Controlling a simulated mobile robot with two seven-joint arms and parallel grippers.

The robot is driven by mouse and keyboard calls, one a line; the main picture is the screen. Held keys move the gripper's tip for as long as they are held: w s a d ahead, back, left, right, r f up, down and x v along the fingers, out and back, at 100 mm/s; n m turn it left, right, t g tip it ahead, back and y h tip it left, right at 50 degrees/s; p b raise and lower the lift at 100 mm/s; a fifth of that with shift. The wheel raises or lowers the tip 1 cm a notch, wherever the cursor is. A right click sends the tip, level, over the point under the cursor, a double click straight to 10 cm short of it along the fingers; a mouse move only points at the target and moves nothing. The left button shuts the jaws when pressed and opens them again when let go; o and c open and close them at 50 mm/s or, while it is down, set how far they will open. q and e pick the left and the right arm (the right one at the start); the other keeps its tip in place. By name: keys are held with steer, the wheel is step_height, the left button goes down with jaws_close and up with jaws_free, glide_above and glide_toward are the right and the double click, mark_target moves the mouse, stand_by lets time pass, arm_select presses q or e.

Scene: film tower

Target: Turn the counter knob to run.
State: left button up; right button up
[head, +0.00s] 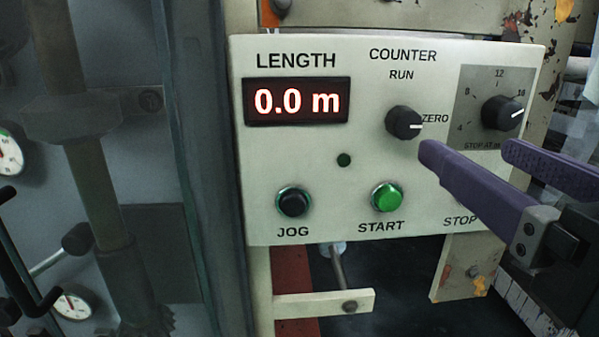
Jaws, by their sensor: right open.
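The counter knob (404,122) is a black round knob on the pale control panel (310,220), under the words COUNTER and RUN. Its white mark points right, at ZERO; RUN is printed above it. The length display (297,101) reads 0.0 m in red. My right gripper (485,150) comes in from the right with purple fingers spread apart and empty. One fingertip shows just below and right of the counter knob; I cannot tell whether it touches the panel. The other finger is below the stop-at knob. My left gripper is not in view.
The stop-at knob (502,113) sits at the panel's right. Below are the black JOG button (293,202), the green START button (386,197) and a STOP label partly behind my gripper. A small dark lamp (344,160) is mid-panel. Pipes and gauges stand at left.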

mark_target(410, 124)
steer(key=w, duration=0.6)
steer(key=w+p, duration=0.1)
steer(key=w, duration=0.3)
steer(key=shift+a+f, duration=0.3)
steer(key=shift+a, duration=0.1)
jaws_close()
